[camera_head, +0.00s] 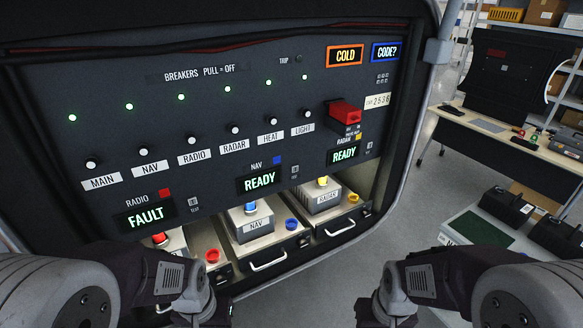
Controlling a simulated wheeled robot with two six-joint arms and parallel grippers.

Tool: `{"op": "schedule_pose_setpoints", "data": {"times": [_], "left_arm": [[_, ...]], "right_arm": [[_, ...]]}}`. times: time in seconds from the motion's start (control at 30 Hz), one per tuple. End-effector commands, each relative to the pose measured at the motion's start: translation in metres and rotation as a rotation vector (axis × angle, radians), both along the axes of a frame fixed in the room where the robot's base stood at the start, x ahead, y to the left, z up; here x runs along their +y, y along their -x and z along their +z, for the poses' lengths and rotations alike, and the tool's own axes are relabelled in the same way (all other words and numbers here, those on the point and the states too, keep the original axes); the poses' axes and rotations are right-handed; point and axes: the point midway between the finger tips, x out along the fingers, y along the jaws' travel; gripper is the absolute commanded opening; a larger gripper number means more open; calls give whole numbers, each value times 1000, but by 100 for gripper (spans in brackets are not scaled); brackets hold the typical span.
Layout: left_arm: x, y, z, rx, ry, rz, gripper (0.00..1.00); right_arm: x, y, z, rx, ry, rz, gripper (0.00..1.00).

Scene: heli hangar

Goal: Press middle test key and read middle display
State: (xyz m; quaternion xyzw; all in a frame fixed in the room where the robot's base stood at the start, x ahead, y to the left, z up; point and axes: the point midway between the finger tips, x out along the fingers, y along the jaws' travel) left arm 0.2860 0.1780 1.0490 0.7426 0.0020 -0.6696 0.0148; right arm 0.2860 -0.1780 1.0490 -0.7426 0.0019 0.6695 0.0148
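The middle display (260,179), under the NAV label and a blue square, reads READY in green. The middle test key (294,171) is a small grey key just right of it. The left display (145,217), labelled RADIO, reads FAULT, with its own test key (194,203) beside it. The right display (344,153), labelled RADAR, reads READY, with a test key (369,148) at its right. My two arms come in from the lower corners and bend down at the bottom edge. Both grippers' fingers are out of the picture, and nothing of mine touches the panel.
A red switch guard (345,112) juts from the panel above the right display. Several breaker knobs run across under green lights. Signs read COLD (345,56) and CODE? (387,52). Below, NAV (256,223) and RADAR (326,196) units sit in trays. A workbench (500,135) stands at right.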

Motion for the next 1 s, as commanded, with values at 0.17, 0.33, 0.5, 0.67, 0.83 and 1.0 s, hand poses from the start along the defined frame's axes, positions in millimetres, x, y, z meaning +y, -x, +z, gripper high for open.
{"op": "schedule_pose_setpoints", "data": {"times": [0.17,0.33,0.5,0.67,0.83,1.0], "left_arm": [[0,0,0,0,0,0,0],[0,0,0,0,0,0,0],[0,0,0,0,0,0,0],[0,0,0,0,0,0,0],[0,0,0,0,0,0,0],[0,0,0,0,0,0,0]], "right_arm": [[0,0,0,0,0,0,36],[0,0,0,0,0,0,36],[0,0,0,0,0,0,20],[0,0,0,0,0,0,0],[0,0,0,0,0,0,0],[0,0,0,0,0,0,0]]}}
